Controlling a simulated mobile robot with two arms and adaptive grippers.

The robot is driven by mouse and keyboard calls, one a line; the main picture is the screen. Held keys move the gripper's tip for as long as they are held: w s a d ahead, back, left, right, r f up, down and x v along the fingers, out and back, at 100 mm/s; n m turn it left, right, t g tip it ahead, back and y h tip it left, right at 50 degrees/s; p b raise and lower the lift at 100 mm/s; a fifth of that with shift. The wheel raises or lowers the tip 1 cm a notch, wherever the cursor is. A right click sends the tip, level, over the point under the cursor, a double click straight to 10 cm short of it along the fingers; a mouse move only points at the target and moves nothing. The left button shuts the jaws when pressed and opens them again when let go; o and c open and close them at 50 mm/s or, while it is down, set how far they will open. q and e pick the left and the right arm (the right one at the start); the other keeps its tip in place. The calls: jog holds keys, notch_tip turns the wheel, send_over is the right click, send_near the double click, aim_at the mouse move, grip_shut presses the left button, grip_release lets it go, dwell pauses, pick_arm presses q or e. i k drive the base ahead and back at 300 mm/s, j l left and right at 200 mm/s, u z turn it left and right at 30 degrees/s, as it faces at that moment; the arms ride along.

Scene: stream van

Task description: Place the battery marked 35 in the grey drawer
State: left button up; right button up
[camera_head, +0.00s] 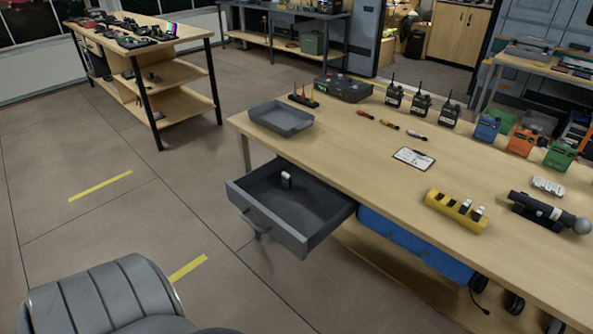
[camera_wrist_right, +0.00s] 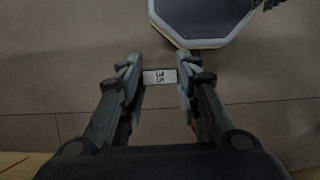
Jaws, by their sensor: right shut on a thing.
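In the right wrist view my right gripper (camera_wrist_right: 160,77) is shut on a small pale battery (camera_wrist_right: 160,76). Two dark characters show on its face, but I cannot read them for sure. Floor lies behind it. The grey drawer (camera_head: 274,234) is pulled open under the left end of the workbench in the head view. A small white and dark block (camera_head: 287,180), like a battery, stands in it; its marking is too small to read. A yellow rack (camera_head: 447,212) on the bench holds white-topped batteries at its right end. My left gripper is in neither view.
On the workbench (camera_head: 350,150) are a grey tray (camera_head: 281,118), several radios (camera_head: 421,105), a clipboard (camera_head: 413,158) and a dark cylinder with a ball end (camera_head: 540,211). A blue drawer (camera_head: 415,245) is under the bench.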

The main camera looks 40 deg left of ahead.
aim_at(320, 209)
jog(key=j, duration=1.45)
jog(key=j+z, duration=0.1)
jog(key=j, duration=1.3)
jog(key=k+j, duration=0.15)
jog(key=j, duration=1.3)
